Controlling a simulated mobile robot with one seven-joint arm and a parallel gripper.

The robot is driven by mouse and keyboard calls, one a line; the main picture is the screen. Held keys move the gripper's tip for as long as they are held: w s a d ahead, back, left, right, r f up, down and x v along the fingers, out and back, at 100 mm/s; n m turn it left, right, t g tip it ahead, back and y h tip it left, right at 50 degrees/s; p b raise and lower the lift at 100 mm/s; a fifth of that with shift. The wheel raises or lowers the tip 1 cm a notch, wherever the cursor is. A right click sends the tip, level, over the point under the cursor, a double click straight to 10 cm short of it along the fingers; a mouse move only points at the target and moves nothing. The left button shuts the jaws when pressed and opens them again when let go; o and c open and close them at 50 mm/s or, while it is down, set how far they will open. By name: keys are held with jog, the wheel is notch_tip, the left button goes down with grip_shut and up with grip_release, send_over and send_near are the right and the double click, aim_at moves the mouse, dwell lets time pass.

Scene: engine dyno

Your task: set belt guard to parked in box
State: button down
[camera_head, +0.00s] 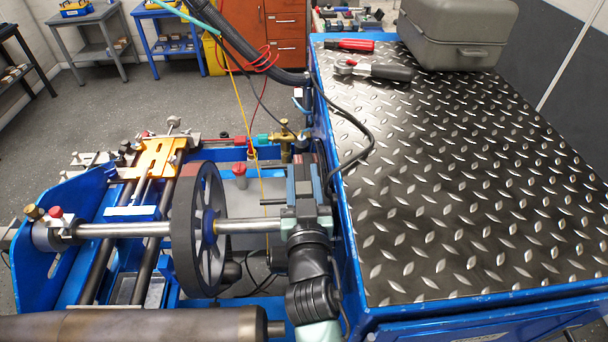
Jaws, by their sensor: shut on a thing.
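My gripper (304,180) is at the lower middle, beside the left side of the blue cabinet and right of the black spoked wheel (197,222). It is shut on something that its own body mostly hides. A short dark rod (272,202) shows just left of the jaws; I cannot tell if it belongs to the held thing. I cannot clearly make out the belt guard. A grey lidded case (455,32) stands shut at the back of the cabinet top; I cannot tell if it is the task's box.
The blue cabinet (345,255) has a diamond-plate top (460,185), mostly clear. A ratchet (375,71) and a red-handled tool (349,45) lie at its back left. A steel shaft (115,230) runs through the wheel. Dark cables hang near the gripper.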

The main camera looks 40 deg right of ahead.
jog(key=shift+a, duration=0.1)
jog(key=c, duration=0.5)
grip_release()
jog(key=shift+w, duration=0.1)
jog(key=b+v, duration=0.6)
jog(key=v, duration=0.7)
